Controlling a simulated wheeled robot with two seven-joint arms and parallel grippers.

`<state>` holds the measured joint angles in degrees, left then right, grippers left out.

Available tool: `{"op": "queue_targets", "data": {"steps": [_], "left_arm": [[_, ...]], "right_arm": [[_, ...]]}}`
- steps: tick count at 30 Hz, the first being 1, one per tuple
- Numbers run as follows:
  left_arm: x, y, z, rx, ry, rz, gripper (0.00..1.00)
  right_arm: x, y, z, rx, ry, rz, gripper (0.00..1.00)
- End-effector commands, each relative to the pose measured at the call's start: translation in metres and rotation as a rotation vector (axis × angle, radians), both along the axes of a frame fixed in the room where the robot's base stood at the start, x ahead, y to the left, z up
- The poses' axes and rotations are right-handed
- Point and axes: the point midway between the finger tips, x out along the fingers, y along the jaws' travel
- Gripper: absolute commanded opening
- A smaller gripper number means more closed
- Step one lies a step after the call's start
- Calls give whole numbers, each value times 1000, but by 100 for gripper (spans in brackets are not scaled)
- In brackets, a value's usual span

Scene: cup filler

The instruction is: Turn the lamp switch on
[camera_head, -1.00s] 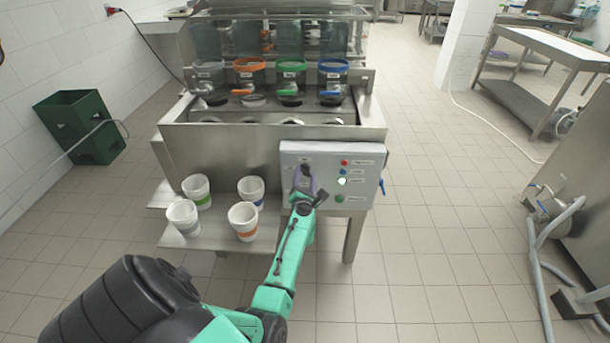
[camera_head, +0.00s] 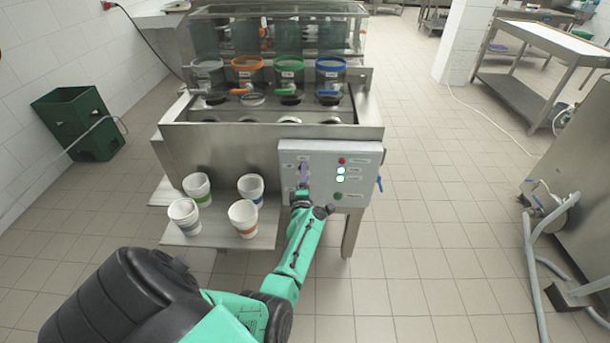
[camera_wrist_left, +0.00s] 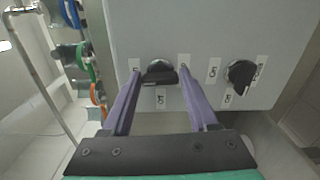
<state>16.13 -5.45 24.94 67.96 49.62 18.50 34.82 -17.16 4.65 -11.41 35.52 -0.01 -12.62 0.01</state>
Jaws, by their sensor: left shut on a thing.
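The grey control panel (camera_head: 365,170) is on the front of the metal filler machine. In the left wrist view, a black rotary knob (camera_wrist_left: 160,73) with small labels around it sits between the two purple fingers of my left gripper (camera_wrist_left: 157,85), which is shut on it. In the head view the purple gripper (camera_head: 303,176) is at the upper left of the panel and hides most of this knob. A second black knob (camera_wrist_left: 240,76) with On and Off labels is to the right in the wrist view, free of the gripper.
Several white cups with coloured bands stand on the shelf (camera_head: 235,243) left of the panel. Dispensers with coloured rims (camera_head: 331,64) stand above.

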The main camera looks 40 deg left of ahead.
Motion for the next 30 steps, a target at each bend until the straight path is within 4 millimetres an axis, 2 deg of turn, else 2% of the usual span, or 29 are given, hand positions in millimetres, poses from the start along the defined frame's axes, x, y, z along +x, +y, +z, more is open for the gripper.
{"op": "queue_targets", "data": {"steps": [9,22,23,24,25,30], "left_arm": [[-1,4,3,79,51,9,4],[-1,5,4,89,55,10,4],[-1,5,4,89,55,10,67],[0,5,4,88,55,9,83],[0,4,4,88,55,9,90],[0,3,2,84,57,5,90]], "right_arm": [[0,0,3,0,0,0,50],[0,0,3,1,0,1,50],[0,0,3,1,0,1,50],[0,0,3,1,0,1,50],[0,0,3,1,0,1,50],[0,1,3,2,0,1,50]]}}
